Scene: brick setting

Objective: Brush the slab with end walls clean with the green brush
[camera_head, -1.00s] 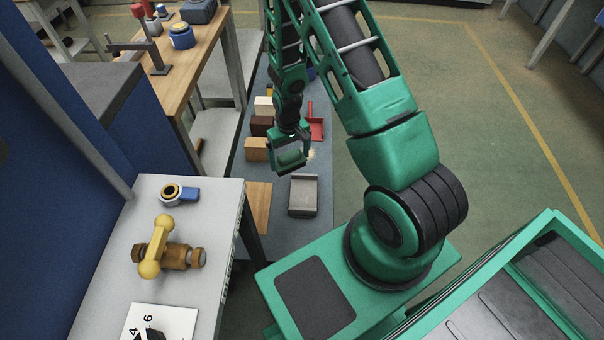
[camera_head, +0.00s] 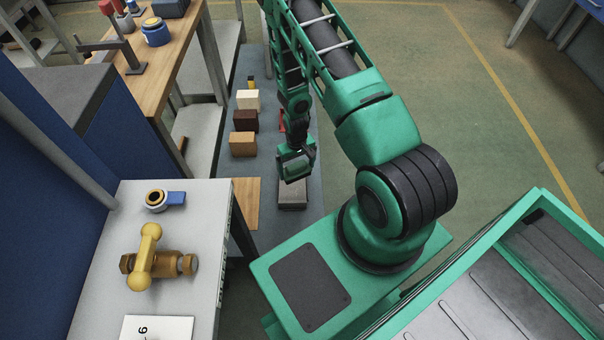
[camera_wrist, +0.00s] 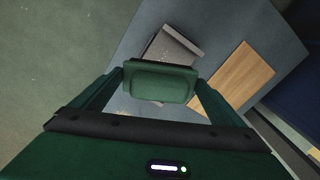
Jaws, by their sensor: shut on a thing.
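My gripper (camera_wrist: 160,84) is shut on the green brush (camera_wrist: 160,82), whose rounded green top fills the space between the fingers in the wrist view. In the head view my gripper (camera_head: 296,164) hangs over the far end of the grey slab with end walls (camera_head: 292,194). The slab lies on the blue-grey mat and also shows in the wrist view (camera_wrist: 176,44), partly hidden behind the brush. The brush's bristles are hidden, and I cannot tell whether they touch the slab.
A wooden board (camera_head: 246,200) lies left of the slab. Cream (camera_head: 248,99), dark brown (camera_head: 245,120) and tan (camera_head: 243,144) blocks stand in a row behind it. A red dustpan (camera_head: 283,122) is mostly hidden behind my arm. A white table (camera_head: 205,220) with a brass fitting stands at left.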

